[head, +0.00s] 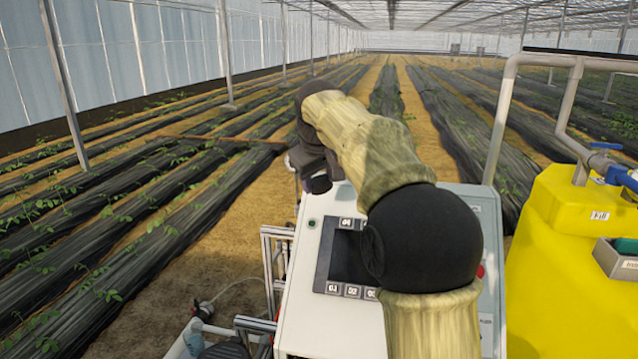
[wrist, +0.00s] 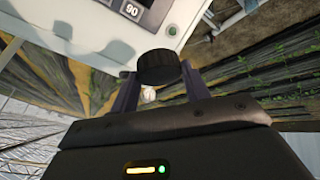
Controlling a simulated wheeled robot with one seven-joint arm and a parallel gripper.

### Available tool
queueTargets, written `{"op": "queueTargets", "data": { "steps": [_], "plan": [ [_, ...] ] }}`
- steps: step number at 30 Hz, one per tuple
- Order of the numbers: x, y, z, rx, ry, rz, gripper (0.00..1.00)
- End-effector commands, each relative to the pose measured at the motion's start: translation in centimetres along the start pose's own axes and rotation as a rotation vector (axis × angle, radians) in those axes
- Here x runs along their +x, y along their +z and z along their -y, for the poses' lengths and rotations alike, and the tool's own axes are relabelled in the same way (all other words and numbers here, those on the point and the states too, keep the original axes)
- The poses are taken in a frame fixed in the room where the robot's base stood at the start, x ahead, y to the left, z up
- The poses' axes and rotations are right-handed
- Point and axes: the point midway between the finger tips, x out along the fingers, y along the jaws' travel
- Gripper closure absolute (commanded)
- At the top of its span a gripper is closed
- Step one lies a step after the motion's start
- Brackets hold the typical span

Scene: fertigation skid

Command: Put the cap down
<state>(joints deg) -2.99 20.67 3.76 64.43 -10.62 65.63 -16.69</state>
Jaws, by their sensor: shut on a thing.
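In the wrist view a round black cap (wrist: 157,67) sits between the two fingers of my gripper (wrist: 158,80), which is shut on it. The cap is held in the air, beside the white control cabinet (wrist: 95,25). In the head view my gripper (head: 316,172) is at the cabinet's upper left, partly hidden by my arm. I cannot make out the cap clearly there. The cabinet (head: 325,325) shows a dark screen and numbered buttons.
A yellow tank (head: 560,280) marked "Fill" stands at the right, with a grey tray (head: 612,262) at its right side. Grey pipes (head: 500,115) and a blue valve (head: 618,177) rise around it. A metal frame (head: 272,265) is left of the cabinet. Crop rows lie beyond.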

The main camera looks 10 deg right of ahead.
Motion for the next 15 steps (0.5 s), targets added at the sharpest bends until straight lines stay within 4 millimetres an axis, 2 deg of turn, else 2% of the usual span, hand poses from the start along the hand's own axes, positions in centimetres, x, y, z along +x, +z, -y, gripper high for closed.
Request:
{"op": "queueTargets", "data": {
  "steps": [1, 6, 15],
  "plan": [
    [-0.1, 0.7, 0.5, 0.0, 0.001, -0.002, 0.79],
    [-1.1, 1.6, 1.2, 0.001, 0.001, -0.001, 0.79],
    [-1.4, 1.8, 1.2, 0.001, 0.0, 0.0, 0.79]
  ]
}}
